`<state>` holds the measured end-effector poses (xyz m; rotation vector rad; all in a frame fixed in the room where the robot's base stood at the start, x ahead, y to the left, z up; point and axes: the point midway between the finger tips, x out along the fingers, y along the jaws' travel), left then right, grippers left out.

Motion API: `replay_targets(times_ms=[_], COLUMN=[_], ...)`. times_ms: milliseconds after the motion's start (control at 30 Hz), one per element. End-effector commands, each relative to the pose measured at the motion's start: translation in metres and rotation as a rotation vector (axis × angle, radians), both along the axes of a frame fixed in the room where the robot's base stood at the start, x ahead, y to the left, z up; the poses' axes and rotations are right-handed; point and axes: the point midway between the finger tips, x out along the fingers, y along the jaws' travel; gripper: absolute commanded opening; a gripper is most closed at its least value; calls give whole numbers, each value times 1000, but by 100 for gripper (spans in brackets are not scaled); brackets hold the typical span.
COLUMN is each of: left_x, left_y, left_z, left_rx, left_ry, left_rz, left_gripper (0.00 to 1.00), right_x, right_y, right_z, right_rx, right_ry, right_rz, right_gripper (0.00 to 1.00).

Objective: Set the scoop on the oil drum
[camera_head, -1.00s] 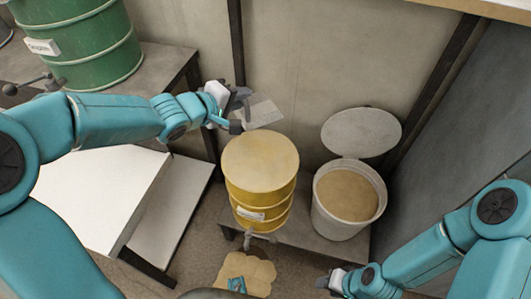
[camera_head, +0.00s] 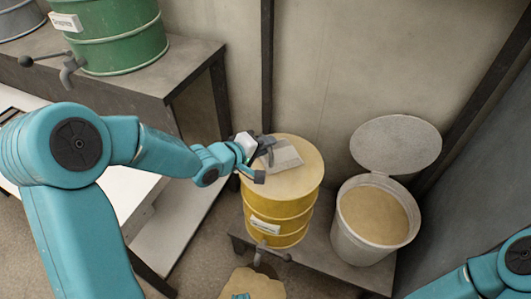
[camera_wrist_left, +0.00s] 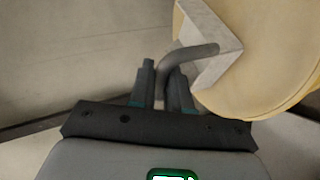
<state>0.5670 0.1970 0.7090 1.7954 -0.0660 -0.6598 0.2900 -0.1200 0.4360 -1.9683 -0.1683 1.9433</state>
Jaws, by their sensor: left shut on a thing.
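The yellow oil drum (camera_head: 283,205) stands on a low grey bench in the head view. Its pale round top also shows in the left wrist view (camera_wrist_left: 272,70). The grey scoop (camera_head: 287,155) is over the drum's top; I cannot tell whether it touches it. In the left wrist view the scoop's bent handle (camera_wrist_left: 190,52) runs between the fingers of my left gripper (camera_wrist_left: 163,85), which is shut on it. My left gripper also shows in the head view (camera_head: 262,160), at the drum top's left edge. My right gripper is outside the head view.
An open bucket (camera_head: 375,220) of tan material stands right of the drum, its round lid (camera_head: 396,145) tilted behind it. A green drum (camera_head: 108,35) with a tap sits on a higher bench at upper left.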

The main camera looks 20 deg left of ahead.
Motion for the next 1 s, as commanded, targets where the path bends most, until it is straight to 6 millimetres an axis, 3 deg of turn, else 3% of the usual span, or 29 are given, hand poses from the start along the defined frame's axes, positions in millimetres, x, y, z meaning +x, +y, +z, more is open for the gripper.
replay_targets(times_ms=[33, 100, 433, 467, 533, 867, 1000], left_x=[0, 1, 1, 1, 1, 1, -14], left_y=[0, 0, 0, 0, 0, 0, 8], left_z=[-14, -20, -21, -22, -21, -17, -8], left_rx=[-2, 0, 0, 0, 0, 0, 0], left_ry=[2, 1, 0, 0, 0, 0, -1], left_rz=[0, 0, 0, 0, 0, 0, 3], left_gripper=[0, 0, 0, 20, 43, 43, 43], right_x=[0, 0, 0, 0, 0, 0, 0], right_y=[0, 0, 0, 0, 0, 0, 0], right_z=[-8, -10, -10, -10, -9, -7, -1], right_rx=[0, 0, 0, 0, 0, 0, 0], right_ry=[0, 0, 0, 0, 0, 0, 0], right_rz=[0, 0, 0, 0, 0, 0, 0], right_gripper=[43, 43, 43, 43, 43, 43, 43])
